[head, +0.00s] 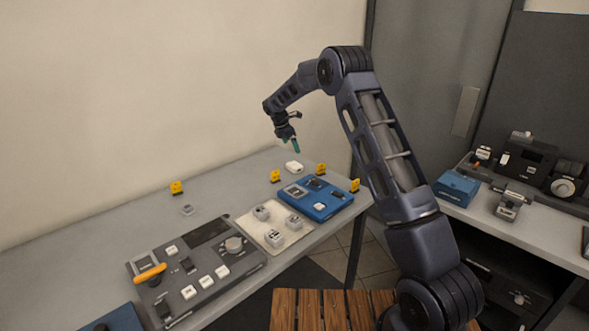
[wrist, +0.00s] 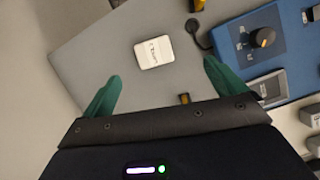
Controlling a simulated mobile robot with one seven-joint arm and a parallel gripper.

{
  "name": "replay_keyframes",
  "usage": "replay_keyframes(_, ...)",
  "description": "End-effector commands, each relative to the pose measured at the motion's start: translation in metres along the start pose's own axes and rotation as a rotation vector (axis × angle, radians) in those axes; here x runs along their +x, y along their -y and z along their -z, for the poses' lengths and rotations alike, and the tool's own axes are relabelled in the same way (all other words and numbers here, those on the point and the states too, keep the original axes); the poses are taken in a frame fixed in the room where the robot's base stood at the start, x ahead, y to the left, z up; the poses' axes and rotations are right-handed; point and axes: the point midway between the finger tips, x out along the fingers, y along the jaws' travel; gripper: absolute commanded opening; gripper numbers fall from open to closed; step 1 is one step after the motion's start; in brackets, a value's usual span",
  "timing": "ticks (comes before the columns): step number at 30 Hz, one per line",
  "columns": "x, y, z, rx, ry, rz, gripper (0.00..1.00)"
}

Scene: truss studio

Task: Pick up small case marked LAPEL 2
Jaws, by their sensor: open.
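A small white case (head: 294,166) lies flat near the far end of the grey table. It also shows in the wrist view (wrist: 154,52), ahead of and roughly between my fingertips, with dark print too small to read. I cannot tell whether it says LAPEL 2. My gripper (head: 296,148) hangs above the case in the head view, apart from it. In the wrist view my gripper (wrist: 162,80) has its two green fingers spread wide, with nothing between them.
A blue panel (head: 321,207) lies right of the case, with several yellow markers (head: 276,176) around. A beige mat (head: 252,226) bears several small grey blocks (head: 294,222). A dark control panel (head: 240,266) sits nearer. A black round piece (wrist: 192,26) is beside the case. The back left table is mostly clear.

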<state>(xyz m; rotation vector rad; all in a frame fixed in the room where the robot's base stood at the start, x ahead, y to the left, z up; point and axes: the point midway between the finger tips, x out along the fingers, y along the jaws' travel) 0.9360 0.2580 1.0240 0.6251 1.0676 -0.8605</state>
Motion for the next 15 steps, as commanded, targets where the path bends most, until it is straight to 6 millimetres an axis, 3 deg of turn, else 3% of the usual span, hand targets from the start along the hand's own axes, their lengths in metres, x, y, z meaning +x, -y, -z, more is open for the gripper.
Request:
replay_keyframes(6, 0.021, -0.017, 0.020, -0.079, 0.013, 0.005, 0.96)
replay_keyframes(15, 0.050, -0.017, 0.021, -0.085, 0.013, 0.006, 0.96)
